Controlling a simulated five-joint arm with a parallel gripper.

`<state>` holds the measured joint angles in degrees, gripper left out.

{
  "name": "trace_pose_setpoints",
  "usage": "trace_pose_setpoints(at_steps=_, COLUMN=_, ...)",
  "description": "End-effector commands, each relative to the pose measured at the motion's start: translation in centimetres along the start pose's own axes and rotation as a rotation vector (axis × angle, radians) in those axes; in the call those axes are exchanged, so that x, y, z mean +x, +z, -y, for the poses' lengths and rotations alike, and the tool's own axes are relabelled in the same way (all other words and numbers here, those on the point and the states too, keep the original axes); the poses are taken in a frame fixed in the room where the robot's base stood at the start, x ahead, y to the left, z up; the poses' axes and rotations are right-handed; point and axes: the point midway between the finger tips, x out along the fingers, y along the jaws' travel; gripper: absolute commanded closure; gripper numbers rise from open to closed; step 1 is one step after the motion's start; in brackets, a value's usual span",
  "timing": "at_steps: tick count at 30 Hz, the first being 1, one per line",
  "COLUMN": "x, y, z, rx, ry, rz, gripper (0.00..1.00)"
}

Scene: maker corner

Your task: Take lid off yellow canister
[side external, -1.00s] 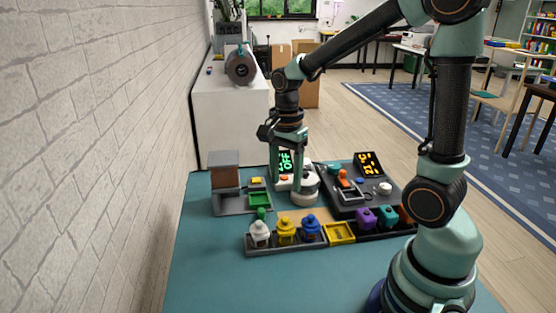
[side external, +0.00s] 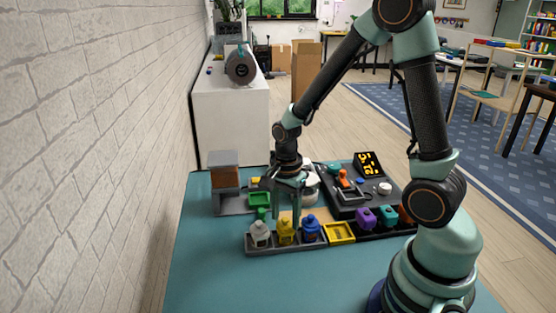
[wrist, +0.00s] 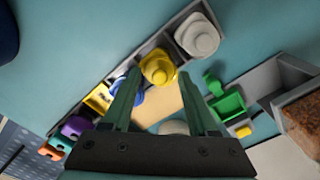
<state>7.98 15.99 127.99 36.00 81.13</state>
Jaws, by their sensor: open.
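The yellow canister (side external: 286,231) stands upright in a grey rack between the white canister (side external: 260,234) and the blue canister (side external: 310,229). In the wrist view the yellow canister (wrist: 158,68) shows its rounded top with a knob, its lid on. My gripper (side external: 286,208) points down just above and behind the yellow canister in the side view. In the wrist view my gripper (wrist: 160,78) is open, with its green fingers on either side of the yellow canister's near edge. Nothing is held. I cannot tell whether a finger touches the lid.
A yellow tray (side external: 339,232) and purple, teal and orange blocks sit right of the canisters. A green tray (side external: 260,199) and a grey stand with a brown block (side external: 224,178) are behind left. The teal table front is clear.

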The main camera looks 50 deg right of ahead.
Motion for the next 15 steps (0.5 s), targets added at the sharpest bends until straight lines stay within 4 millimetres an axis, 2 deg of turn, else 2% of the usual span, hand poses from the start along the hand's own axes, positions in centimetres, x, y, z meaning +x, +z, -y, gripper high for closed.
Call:
trace_pose_setpoints(at_steps=3, x=-0.02, y=-0.01, z=0.00, rx=0.000, ry=0.000, rz=0.000, gripper=0.41)
trace_pose_setpoints(at_steps=5, x=-0.03, y=-0.01, z=0.00, rx=0.000, ry=0.000, rz=0.000, gripper=0.60)
trace_pose_setpoints(at_steps=6, x=-0.04, y=-0.01, z=0.00, rx=0.000, ry=0.000, rz=0.000, gripper=0.75)
trace_pose_setpoints(at_steps=8, x=-0.04, y=-0.01, z=0.00, rx=0.000, ry=0.000, rz=0.000, gripper=0.98)
trace_pose_setpoints(at_steps=15, x=-0.06, y=-0.01, z=0.00, rx=0.000, ry=0.000, rz=0.000, gripper=1.00)
